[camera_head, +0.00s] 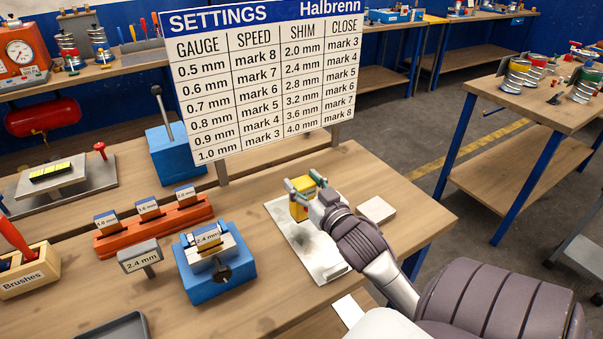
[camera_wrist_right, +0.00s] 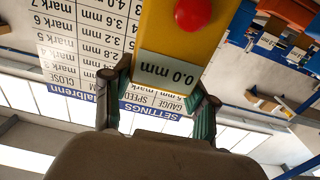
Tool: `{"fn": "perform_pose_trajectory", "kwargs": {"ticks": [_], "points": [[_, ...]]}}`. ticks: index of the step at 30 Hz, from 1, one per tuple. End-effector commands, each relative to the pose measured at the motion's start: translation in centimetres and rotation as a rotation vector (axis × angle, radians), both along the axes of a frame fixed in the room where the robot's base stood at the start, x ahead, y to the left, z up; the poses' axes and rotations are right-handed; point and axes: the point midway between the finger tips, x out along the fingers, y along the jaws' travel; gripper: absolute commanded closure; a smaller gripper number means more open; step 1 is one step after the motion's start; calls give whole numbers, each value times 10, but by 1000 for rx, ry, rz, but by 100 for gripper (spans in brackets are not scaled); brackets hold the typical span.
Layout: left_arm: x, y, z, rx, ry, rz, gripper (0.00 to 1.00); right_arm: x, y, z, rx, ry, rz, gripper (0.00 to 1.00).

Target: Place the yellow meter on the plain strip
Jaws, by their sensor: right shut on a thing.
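The yellow meter (camera_head: 299,209) is held upright between the fingers of my right gripper (camera_head: 304,186), over the far part of a pale grey metal strip (camera_head: 318,254). Whether its lower end touches the strip I cannot tell. In the right wrist view the meter (camera_wrist_right: 160,38) sits between the green-padded fingers (camera_wrist_right: 156,100). It has a red button (camera_wrist_right: 193,14) and a display (camera_wrist_right: 166,75) reading 0.0 mm. The strip lies flat on the bench, with darker smudges, partly hidden by my right arm. My left gripper is not in view.
A pale block (camera_head: 376,210) lies right of the strip. A blue clamp device (camera_head: 215,273) with a 2.4 mm label stands to the left, near an orange rack (camera_head: 153,228). The settings board (camera_head: 263,80) stands behind the strip. Bare bench lies right of the pale block.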

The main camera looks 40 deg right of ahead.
Motion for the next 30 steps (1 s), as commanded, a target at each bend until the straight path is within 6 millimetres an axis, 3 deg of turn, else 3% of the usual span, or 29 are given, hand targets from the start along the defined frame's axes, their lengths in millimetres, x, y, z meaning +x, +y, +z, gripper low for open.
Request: {"fn": "perform_pose_trajectory", "kwargs": {"ticks": [4,12,23,24,28,30], "points": [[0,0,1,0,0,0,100,6,2,-7,1,0,0,100],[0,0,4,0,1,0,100,5,3,-41,0,0,1,100],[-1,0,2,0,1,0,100,5,2,-46,0,-1,1,100],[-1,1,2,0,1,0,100,5,2,-47,0,1,1,41],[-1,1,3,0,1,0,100,5,2,-46,0,1,1,19],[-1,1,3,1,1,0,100,5,2,-46,0,1,1,17]]}}
